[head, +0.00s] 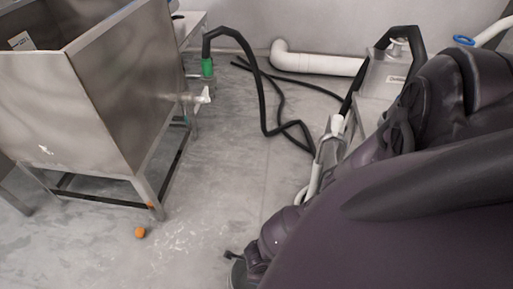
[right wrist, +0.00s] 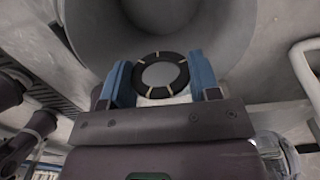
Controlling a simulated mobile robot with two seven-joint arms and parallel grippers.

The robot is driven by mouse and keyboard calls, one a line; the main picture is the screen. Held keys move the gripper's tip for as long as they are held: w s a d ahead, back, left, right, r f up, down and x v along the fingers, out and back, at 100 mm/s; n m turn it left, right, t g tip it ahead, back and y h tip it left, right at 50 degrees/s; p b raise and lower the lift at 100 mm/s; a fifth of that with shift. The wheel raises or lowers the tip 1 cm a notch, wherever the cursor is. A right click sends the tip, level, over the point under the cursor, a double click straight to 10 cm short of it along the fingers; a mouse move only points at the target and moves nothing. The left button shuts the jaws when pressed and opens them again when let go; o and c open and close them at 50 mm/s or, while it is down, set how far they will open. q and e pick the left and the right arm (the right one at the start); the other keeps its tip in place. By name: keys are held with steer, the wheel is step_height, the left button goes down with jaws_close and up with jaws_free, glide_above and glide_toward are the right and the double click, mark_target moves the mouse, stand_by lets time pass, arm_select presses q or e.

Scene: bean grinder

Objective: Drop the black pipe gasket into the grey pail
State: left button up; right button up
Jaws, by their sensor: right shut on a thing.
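The black pipe gasket (right wrist: 140,65), a ring with several tan marks, is between the two blue fingers of my right gripper (right wrist: 160,84) in the right wrist view. The gripper is shut on it. The grey pail (right wrist: 90,38) fills the top of that view as a wide, round grey wall with a darker round area in it. The gasket appears in front of the pail's lower part in the picture; its exact height over the rim cannot be told. My left gripper is out of view.
A steel bin on legs (head: 120,90) stands at the left. An orange ball (head: 140,232) lies on the floor by its leg. A black hose (head: 264,100) and a white pipe (head: 318,63) lie behind. The middle floor is clear.

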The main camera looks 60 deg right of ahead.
steer(key=o, duration=1)
arm_select(q)
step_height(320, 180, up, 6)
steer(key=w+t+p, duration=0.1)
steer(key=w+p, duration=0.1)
steer(key=p, duration=0.2)
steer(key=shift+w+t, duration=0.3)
arm_select(e)
step_height(320, 180, up, 7)
steer(key=shift+r, duration=0.1)
